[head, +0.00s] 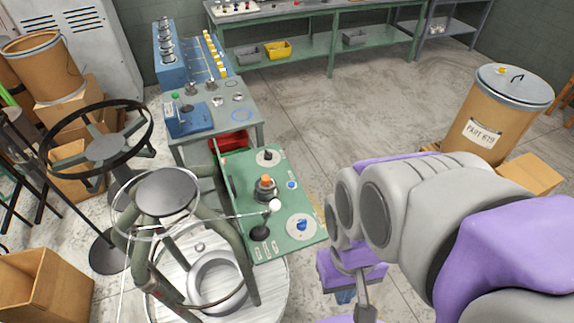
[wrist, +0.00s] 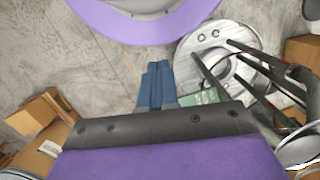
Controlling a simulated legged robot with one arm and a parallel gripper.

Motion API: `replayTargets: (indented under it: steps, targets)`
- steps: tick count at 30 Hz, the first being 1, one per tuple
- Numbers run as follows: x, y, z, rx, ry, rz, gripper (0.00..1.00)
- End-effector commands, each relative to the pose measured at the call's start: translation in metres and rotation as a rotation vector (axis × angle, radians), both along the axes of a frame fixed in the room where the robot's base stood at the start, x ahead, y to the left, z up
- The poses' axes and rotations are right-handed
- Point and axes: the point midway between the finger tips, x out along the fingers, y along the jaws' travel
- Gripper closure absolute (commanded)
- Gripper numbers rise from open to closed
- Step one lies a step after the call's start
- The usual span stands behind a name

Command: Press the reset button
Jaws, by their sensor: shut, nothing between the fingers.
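The green control panel (head: 238,185) is in the middle of the head view. It carries a dark knob (head: 268,155) at the back, an orange-topped button (head: 265,183), a small blue button (head: 291,184), a blue knob on a pale dial (head: 301,226) and a white-ball lever (head: 275,205). I cannot read which one is the reset button. My gripper (head: 345,297) is low in front of the panel's right side, apart from it. In the wrist view my gripper (wrist: 158,68) has its blue fingers together and empty, pointing at bare floor; a sliver of the panel (wrist: 208,96) shows beside them.
The coiler's round metal base (head: 272,292) and tubular frame stand left of the panel. A grey-green table (head: 225,118) with a blue device (head: 187,120) stands behind. A drum (head: 495,115) and box are at right. Concrete floor (head: 370,115) is clear between.

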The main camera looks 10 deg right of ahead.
Motion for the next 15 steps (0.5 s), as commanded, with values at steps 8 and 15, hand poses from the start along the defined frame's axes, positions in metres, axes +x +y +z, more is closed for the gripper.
replayTargets:
  steps: [8, 15]
  targets:
    - [0.059, 0.044, 0.012, 0.175, -0.007, -0.054, 1.00]
    - [0.137, 0.086, 0.021, 0.389, -0.011, -0.189, 1.00]
